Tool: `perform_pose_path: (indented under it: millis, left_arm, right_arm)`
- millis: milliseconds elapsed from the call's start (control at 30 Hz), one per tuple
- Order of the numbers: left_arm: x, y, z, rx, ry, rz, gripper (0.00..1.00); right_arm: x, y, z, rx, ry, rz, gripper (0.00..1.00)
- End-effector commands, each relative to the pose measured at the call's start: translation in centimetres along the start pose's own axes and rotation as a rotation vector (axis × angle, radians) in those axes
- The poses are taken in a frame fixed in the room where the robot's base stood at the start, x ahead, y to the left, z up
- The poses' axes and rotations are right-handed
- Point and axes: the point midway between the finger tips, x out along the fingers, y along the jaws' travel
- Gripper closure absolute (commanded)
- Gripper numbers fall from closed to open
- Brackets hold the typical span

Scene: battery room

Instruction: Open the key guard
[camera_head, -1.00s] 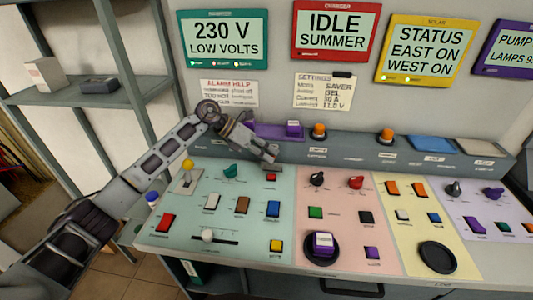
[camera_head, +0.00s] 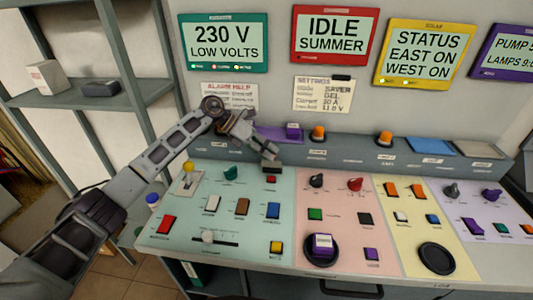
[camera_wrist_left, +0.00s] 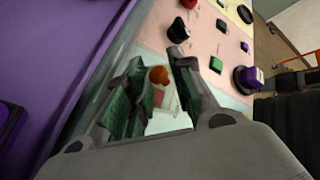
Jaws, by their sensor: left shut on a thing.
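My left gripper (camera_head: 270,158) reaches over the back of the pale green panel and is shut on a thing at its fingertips. A small dark block (camera_head: 272,169) sits right under the fingertips, just behind a small red piece (camera_head: 271,180); I take the block for the key guard, but its shape and angle are hard to tell. In the left wrist view the fingers (camera_wrist_left: 163,80) stand around a blurred orange-red round piece (camera_wrist_left: 158,76) over a pale label. The fingers hide most of what they hold. My right gripper is out of view.
A purple tray (camera_head: 268,133) and a purple block (camera_head: 293,132) lie on the raised ledge behind the gripper, near an orange knob (camera_head: 318,132). Grey shelving (camera_head: 100,101) is at the left.

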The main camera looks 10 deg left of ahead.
Motion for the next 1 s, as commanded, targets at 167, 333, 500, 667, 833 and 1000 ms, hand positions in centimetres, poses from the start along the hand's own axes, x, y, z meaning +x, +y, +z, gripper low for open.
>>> perform_pose_path:
  millis: [167,333,500,667,833,1000]
  left_arm:
    - [0.1,0.7,-0.2,-0.005,-0.004,0.012,1.00]
    - [0.2,0.6,-0.2,-0.006,-0.002,0.010,0.58]
    - [0.2,0.5,-0.2,-0.004,-0.002,0.008,0.58]
    - [-0.1,0.3,-0.1,-0.003,-0.002,0.007,0.58]
    - [-1.2,0.3,0.0,-0.002,-0.002,0.006,0.58]
    - [-3.2,0.3,0.0,-0.002,-0.004,0.008,0.58]
  right_arm:
    - [0.0,0.1,-0.7,0.001,0.007,0.001,0.60]
    - [0.1,0.0,-0.1,0.001,-0.003,0.000,0.60]
    - [0.1,-0.5,1.0,0.003,-0.015,-0.005,0.60]
    - [0.1,-0.6,1.1,0.003,-0.015,-0.006,0.60]
    - [0.0,-0.5,0.9,0.003,-0.013,-0.005,0.60]
    - [0.0,-0.4,0.8,0.002,-0.011,-0.004,0.60]
